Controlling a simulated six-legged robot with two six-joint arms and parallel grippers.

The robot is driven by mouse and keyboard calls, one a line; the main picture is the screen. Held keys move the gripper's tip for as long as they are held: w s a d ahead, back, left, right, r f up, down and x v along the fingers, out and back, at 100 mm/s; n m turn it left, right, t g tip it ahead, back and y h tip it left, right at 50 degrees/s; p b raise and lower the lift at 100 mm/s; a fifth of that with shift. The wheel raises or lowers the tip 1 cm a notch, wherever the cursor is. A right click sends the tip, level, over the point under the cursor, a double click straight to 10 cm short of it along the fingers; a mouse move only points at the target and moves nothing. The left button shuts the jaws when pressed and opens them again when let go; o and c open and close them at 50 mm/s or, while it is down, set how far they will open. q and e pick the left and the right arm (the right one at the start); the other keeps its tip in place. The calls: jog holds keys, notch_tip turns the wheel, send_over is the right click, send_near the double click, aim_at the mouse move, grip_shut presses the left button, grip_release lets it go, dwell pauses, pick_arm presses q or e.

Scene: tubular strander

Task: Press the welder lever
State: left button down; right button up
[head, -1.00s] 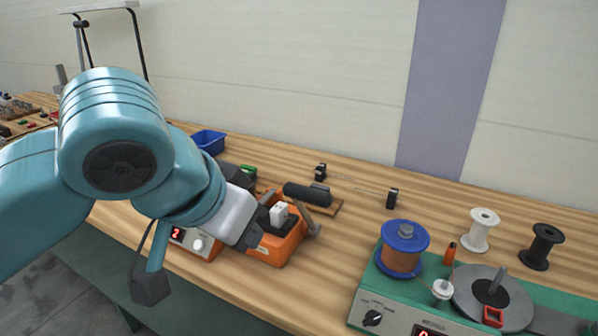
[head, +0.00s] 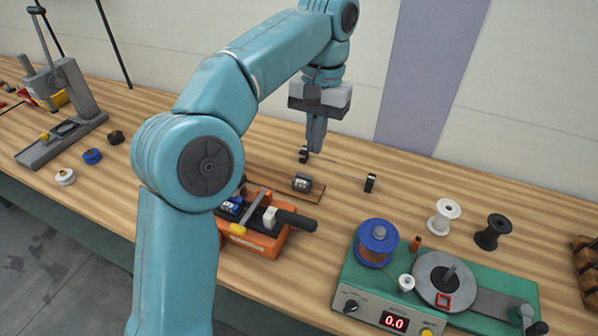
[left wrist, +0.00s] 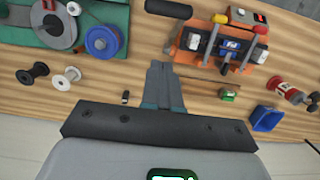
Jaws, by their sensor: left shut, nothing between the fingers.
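The welder (head: 262,240) is the orange machine on the bench in the head view, partly hidden behind my left arm. Its lever's black handle (head: 296,221) sticks out to the right, apart from my gripper. In the left wrist view the orange welder (left wrist: 222,48) is at the upper right and the black handle (left wrist: 182,9) is at the top edge. My left gripper (head: 316,148) points down behind the welder, near a thin wire between two small posts. In the wrist view its fingers (left wrist: 160,66) are together and empty. My right gripper is not in view.
A green winding machine (head: 362,282) with a blue spool stands at the front right. A white spool (head: 443,217) and a black spool (head: 493,231) stand behind it. A grey lever press (head: 66,115) is at the left. A blue bin (left wrist: 268,119) shows in the wrist view.

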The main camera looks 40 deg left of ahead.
pick_arm(q)
jog(key=shift+a, duration=0.1)
dwell(0.3)
jog(key=b, duration=0.2)
send_near(305, 225)
jog(key=w+a+f, duration=0.3)
jog(key=w+f, duration=0.1)
jog(key=f, duration=0.1)
jog(key=s, duration=0.1)
jog(key=s+f, duration=0.1)
jog(key=shift+s+d+f, duration=0.35)
jog(key=shift+s+d, duration=0.05)
